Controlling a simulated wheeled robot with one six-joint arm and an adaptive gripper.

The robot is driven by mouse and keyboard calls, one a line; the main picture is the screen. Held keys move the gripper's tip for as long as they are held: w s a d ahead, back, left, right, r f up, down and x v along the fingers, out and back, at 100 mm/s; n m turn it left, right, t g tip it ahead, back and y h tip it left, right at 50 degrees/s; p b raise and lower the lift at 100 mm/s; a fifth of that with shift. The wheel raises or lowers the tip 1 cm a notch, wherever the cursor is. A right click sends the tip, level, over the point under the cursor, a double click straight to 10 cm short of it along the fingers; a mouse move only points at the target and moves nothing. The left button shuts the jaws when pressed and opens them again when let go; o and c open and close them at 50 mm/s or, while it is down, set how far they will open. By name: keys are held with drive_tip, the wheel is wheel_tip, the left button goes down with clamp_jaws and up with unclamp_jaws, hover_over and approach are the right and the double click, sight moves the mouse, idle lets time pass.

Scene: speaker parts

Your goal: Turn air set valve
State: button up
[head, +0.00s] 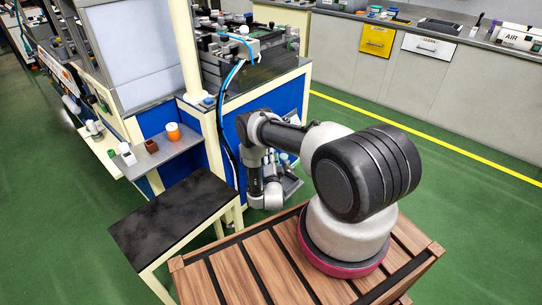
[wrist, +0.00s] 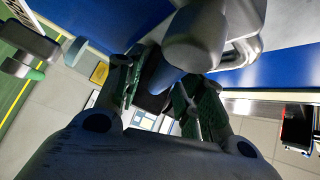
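In the wrist view, my gripper (wrist: 160,85) has its two dark green-padded fingers spread apart. A grey rounded fitting (wrist: 195,40), which looks like part of the air set, is just beyond and above the fingers. A dark blue tapered piece (wrist: 168,72) shows at the gap between the fingers; I cannot tell whether it is the valve or whether the fingers touch it. In the head view, my arm reaches the low side of the blue machine cabinet (head: 262,110). The gripper is mostly hidden there behind my arm, and the valve cannot be made out.
A black-topped table (head: 172,222) stands left of my arm. A grey shelf (head: 160,152) with an orange cup (head: 173,132) projects from the machine. Another grey fitting (wrist: 25,45) is at the wrist view's left. The green floor (head: 400,135) at the right is clear.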

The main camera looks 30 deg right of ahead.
drive_tip(key=v, duration=0.7)
drive_tip(key=shift+s, duration=0.2)
drive_tip(key=shift+a, duration=0.1)
